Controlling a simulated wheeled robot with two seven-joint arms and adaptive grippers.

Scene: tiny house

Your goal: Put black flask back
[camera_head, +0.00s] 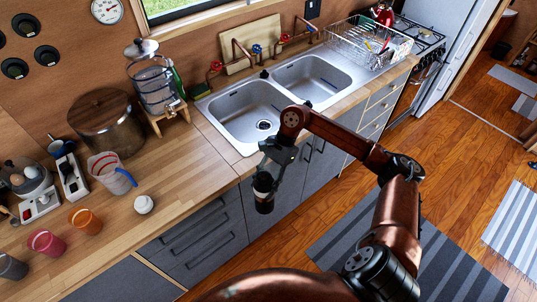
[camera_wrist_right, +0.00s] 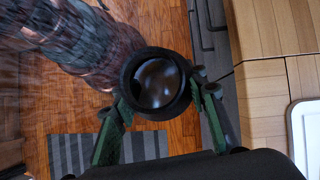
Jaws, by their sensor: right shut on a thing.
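The black flask (camera_head: 264,193) hangs upright in my right gripper (camera_head: 268,175), in front of the counter's front edge and the grey cabinet doors. In the right wrist view the flask (camera_wrist_right: 156,83) shows from above as a dark round top, with the two fingers (camera_wrist_right: 160,112) closed on its sides. The wooden counter (camera_head: 190,160) lies to the left of the flask in the head view. My left gripper does not show.
A double sink (camera_head: 243,112) is behind the flask. On the counter stand a white lidded jar (camera_head: 144,204), a measuring jug (camera_head: 112,172), several colored cups including a red one (camera_head: 46,243), and a large pot (camera_head: 106,122). Bare counter lies left of the sink.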

